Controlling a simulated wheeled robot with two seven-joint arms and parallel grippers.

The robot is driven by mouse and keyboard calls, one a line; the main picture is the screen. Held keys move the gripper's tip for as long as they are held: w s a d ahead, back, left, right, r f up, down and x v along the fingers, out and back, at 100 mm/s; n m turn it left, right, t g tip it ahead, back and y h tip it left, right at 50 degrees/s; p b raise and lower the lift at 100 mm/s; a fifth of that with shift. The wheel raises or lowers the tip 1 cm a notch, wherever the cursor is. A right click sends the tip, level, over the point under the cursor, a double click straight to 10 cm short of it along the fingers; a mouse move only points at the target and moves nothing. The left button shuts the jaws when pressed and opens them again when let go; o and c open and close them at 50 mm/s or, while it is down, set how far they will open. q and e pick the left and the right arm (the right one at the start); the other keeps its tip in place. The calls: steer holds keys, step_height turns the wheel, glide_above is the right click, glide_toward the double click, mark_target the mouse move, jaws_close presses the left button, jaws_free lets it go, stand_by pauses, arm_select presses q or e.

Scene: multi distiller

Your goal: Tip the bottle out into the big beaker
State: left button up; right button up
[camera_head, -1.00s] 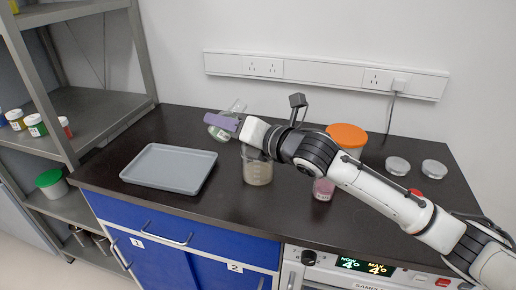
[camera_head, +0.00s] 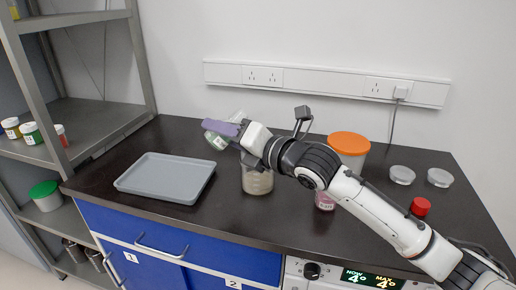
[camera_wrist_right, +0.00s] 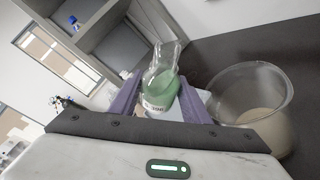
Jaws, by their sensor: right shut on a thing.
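The bottle (camera_head: 217,138) is clear glass with green contents and a white label. My right gripper (camera_head: 232,128) is shut on it, with purple fingers on either side. The bottle is tilted and held in the air, up and left of the big beaker. The bottle also shows between the fingers in the right wrist view (camera_wrist_right: 160,88). The big beaker (camera_head: 257,183) stands on the counter, clear, with a beige content; my gripper hides part of its rim. Its open top shows at right in the wrist view (camera_wrist_right: 277,92). My left gripper is out of view.
An empty grey tray (camera_head: 165,178) lies left of the beaker. To the right are a tub with an orange lid (camera_head: 348,143), a pink container (camera_head: 324,201), a red cap (camera_head: 421,207) and two clear dishes (camera_head: 402,175). A shelf rack (camera_head: 90,120) stands at the left.

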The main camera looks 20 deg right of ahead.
arm_select(q)
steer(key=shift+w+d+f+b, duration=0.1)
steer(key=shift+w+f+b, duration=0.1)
steer(key=shift+b, duration=0.2)
arm_select(e)
steer(key=shift+f, duration=0.1)
steer(key=shift+a, duration=0.1)
arm_select(q)
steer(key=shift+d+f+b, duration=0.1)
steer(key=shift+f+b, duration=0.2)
steer(key=shift+b, duration=0.1)
arm_select(e)
steer(key=shift+m, duration=0.3)
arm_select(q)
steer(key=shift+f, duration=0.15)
arm_select(e)
steer(key=shift+a, duration=0.1)
arm_select(q)
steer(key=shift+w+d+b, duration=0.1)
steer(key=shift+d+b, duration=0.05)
steer(key=shift+b, duration=0.4)
arm_select(e)
steer(key=shift+r+m+t, duration=0.3)
steer(key=shift+r+m, duration=0.05)
steer(key=shift+m, duration=0.05)
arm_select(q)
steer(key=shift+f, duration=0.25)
arm_select(e)
steer(key=shift+r, duration=0.1)
